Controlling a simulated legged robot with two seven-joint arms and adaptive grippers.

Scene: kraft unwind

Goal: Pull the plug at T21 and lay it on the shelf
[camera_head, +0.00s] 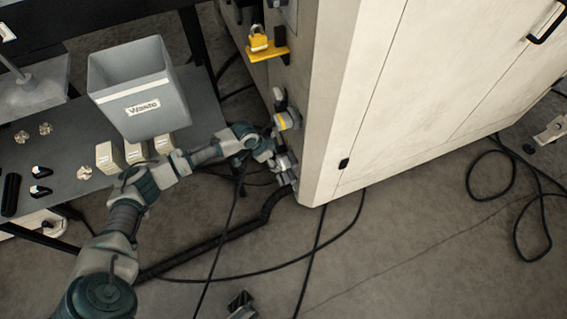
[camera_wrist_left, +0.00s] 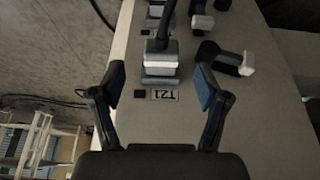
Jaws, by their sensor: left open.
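The plug (camera_wrist_left: 160,60), a grey and white block with a thick black cable rising from it, sits in its socket on the cabinet's side panel. The T21 label (camera_wrist_left: 163,95) is just below it in the wrist view. My left gripper (camera_wrist_left: 160,82) is open, with one finger on each side of the plug's lower end, apart from it. In the head view my left gripper (camera_head: 284,164) is at the cabinet's lower corner and hides most of this plug. What seems to be my right gripper (camera_head: 241,302) shows only partly at the bottom edge. A small yellow shelf (camera_head: 262,53) juts from the panel higher up.
A yellow padlock (camera_head: 258,38) sits on the yellow shelf. Another connector (camera_head: 286,121) and a black handle (camera_wrist_left: 228,62) are close to the left gripper. A grey Waste bin (camera_head: 130,90) and small boxes stand on the dark table (camera_head: 70,145). Cables cross the floor.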

